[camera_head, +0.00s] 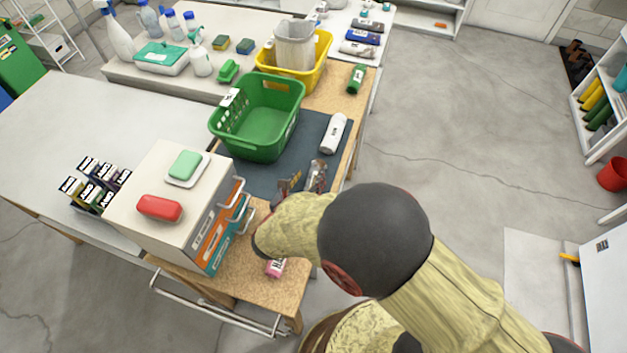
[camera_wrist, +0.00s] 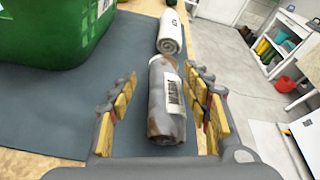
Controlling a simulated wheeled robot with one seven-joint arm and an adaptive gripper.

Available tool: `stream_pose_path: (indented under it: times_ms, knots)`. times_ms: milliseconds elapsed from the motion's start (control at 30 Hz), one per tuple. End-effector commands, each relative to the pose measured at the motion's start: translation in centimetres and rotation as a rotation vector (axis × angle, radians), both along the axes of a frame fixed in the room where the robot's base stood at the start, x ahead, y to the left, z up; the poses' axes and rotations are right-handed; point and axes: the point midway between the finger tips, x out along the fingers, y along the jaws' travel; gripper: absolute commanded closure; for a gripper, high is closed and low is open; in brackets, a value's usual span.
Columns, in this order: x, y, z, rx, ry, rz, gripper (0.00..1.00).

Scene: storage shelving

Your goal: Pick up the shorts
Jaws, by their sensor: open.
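A rolled grey and brown cloth with a white label, which looks like the shorts (camera_wrist: 158,122), lies on the dark mat (camera_wrist: 65,115). In the wrist view it lies lengthwise between the two fingers of my gripper (camera_wrist: 163,85), with a gap on both sides. My gripper is open and holds nothing. In the head view the same roll (camera_head: 317,174) shows at the gripper's end, partly hidden by it. A white roll with dark print (camera_wrist: 170,32) lies just beyond it, and also shows in the head view (camera_head: 333,134).
A green basket (camera_head: 257,123) stands left of the rolls, close to my gripper. A pink item (camera_head: 276,267) lies by the table edge. Open floor (camera_head: 450,140) is to the right.

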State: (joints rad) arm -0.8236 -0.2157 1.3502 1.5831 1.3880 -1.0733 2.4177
Motion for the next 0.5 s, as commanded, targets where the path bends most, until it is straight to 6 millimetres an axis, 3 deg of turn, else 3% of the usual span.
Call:
stream_pose_path:
  times_ms: [500]
  knots:
    - [5.1,-2.4,-2.4,0.0,0.0,0.001,0.51]
